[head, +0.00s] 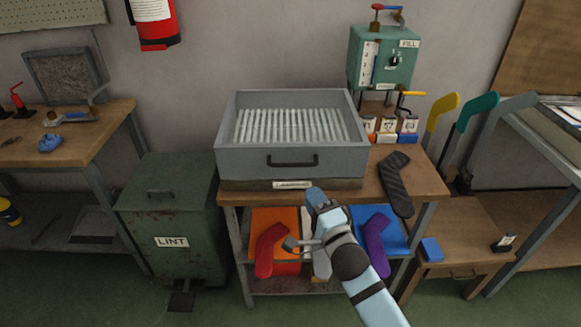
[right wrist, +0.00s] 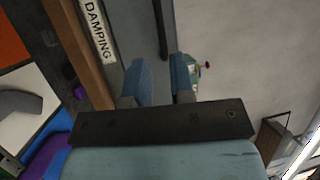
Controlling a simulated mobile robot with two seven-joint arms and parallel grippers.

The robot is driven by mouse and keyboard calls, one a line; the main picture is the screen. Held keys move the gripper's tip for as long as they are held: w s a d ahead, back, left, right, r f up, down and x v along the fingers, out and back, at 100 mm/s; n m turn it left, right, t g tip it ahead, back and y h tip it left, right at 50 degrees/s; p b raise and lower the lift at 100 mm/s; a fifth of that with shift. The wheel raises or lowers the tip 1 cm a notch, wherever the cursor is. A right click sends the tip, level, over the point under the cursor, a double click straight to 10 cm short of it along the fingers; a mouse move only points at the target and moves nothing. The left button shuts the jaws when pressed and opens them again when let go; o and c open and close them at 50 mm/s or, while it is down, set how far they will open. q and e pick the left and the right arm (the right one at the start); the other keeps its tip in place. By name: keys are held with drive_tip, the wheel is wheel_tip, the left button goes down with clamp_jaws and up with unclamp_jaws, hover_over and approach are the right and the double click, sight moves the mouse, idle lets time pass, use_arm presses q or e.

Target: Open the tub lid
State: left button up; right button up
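The grey tub (head: 230,158) sits on the wooden workbench, with a label reading DAMPING on its lower front, legible in the right wrist view (right wrist: 98,30). Its ribbed inside shows from above; I cannot make out a separate lid. A dark bar handle (head: 293,162) runs across its front and also shows in the right wrist view (right wrist: 161,28), ahead of the finger gap. My right gripper (head: 318,194) is in front of the tub, below and right of the handle. Its fingers (right wrist: 162,84) are apart with nothing between them. My left gripper is not in view.
A green LINT bin (head: 205,215) stands left of the bench. Right of the tub are small boxes (head: 388,126), a dark grey sock (head: 396,183) and a green dispenser (head: 382,57). Orange (head: 285,222) and blue (head: 368,218) panels with socks lie below the benchtop.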

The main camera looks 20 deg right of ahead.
sight(293, 165)
drive_tip(key=x, duration=1.1)
drive_tip(key=shift+w+b, duration=0.25)
drive_tip(key=shift+b, duration=0.05)
drive_tip(key=shift+c, duration=0.4)
clamp_jaws()
